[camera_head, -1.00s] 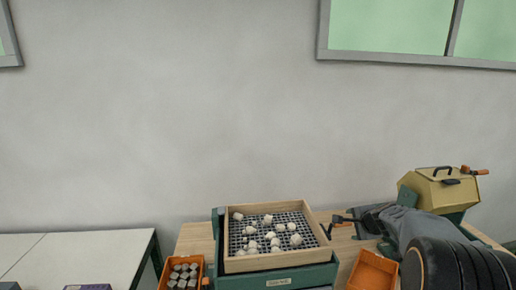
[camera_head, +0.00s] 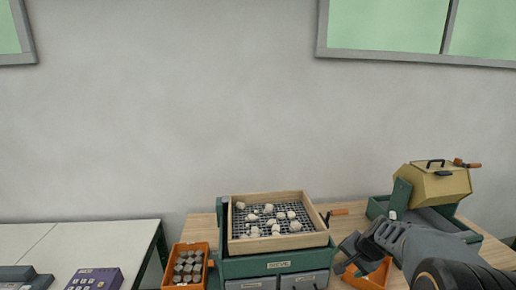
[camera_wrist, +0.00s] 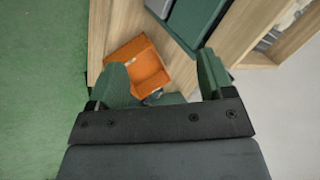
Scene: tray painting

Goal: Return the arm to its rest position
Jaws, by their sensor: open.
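My arm reaches in from the lower right in the head view. My gripper (camera_head: 350,254) is open and empty, pointing left just right of the sieve (camera_head: 283,266), apart from its crank handle (camera_head: 339,212). In the wrist view the two green fingers of my gripper (camera_wrist: 163,72) are spread wide with nothing held between them. An orange bin (camera_head: 358,281) lies below my gripper, partly hidden by it. It also shows between the fingers in the wrist view (camera_wrist: 148,68) and looks empty.
The sieve's wooden tray (camera_head: 311,238) holds several pale lumps on its mesh. An orange bin of grey pieces (camera_head: 180,248) stands left of it. A yellow drum (camera_head: 432,186) on a green stand is at the right. A purple keypad box (camera_head: 95,279) sits on the pale left table (camera_head: 100,236).

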